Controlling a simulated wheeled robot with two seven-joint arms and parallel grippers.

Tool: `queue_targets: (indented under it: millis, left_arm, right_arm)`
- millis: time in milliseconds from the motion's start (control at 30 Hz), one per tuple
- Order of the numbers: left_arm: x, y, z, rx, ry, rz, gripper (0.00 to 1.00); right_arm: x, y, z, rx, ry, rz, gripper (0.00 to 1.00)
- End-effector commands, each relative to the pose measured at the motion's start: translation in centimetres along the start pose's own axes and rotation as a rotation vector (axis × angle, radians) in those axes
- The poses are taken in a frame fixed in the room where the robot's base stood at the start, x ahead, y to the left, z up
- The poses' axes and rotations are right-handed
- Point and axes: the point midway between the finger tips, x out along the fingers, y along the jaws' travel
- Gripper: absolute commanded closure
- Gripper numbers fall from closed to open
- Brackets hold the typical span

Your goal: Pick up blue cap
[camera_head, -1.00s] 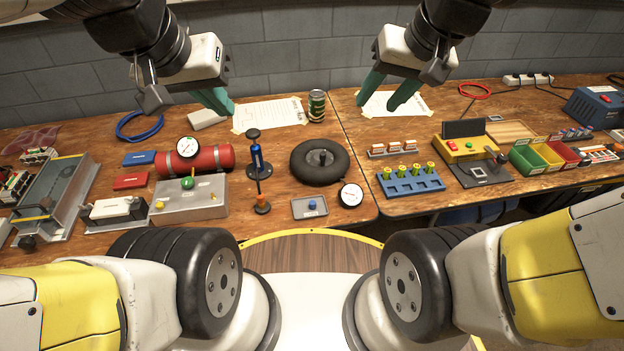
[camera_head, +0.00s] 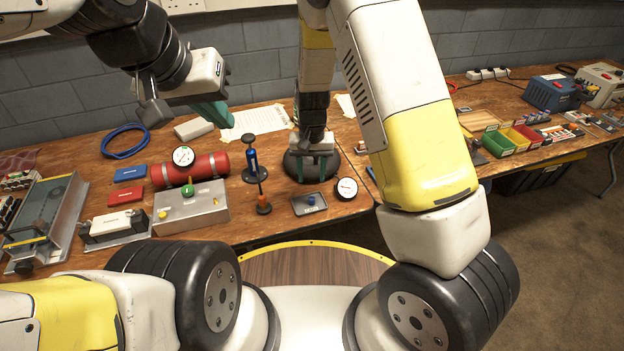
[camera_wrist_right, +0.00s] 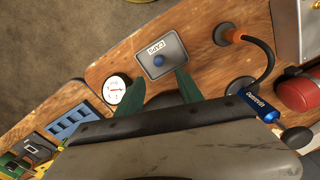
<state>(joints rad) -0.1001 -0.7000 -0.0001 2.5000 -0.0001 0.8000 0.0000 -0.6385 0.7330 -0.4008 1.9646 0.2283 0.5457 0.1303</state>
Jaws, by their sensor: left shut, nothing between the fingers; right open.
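The blue cap (camera_head: 311,201) sits on a small grey tray (camera_head: 298,209) near the front edge of the bench. In the right wrist view the blue cap (camera_wrist_right: 158,60) shows on the tray, which has a "CAPS" label (camera_wrist_right: 156,47). My right gripper (camera_head: 313,178) points down, open and empty, above and behind the tray. Its green fingers (camera_wrist_right: 158,90) show in the right wrist view, spread below the cap and apart from it. My left gripper (camera_head: 222,122) is shut and empty over the back left of the bench.
A round gauge (camera_head: 346,188) lies right of the tray. A blue pump (camera_head: 252,165) with an orange-ended hose (camera_head: 264,205) stands left of it. A black tyre (camera_head: 297,168) lies behind, partly hidden by my right gripper. A red cylinder (camera_head: 212,164) lies further left.

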Motion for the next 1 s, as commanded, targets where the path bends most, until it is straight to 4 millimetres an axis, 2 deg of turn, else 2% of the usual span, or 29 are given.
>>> queue_targets:
  millis: [367, 600, 933, 1000]
  left_arm:
    - [0.0, 0.0, 0.0, 0.000, 0.000, 0.000, 1.00]
    - [0.0, 0.0, 0.0, 0.000, 0.000, 0.000, 1.00]
    - [0.0, 0.0, 0.0, 0.000, 0.000, 0.000, 1.00]
    - [0.0, 0.0, 0.0, 0.000, 0.000, 0.000, 1.00]
  right_arm:
    - [4.1, 0.1, 0.2, 0.000, -0.004, 0.007, 0.56]
    - [7.5, 0.2, 0.5, -0.002, -0.003, 0.007, 0.56]
    - [8.2, 0.1, 0.5, -0.002, -0.001, 0.005, 0.56]
    - [8.2, 0.1, 0.5, -0.002, -0.001, 0.005, 0.70]
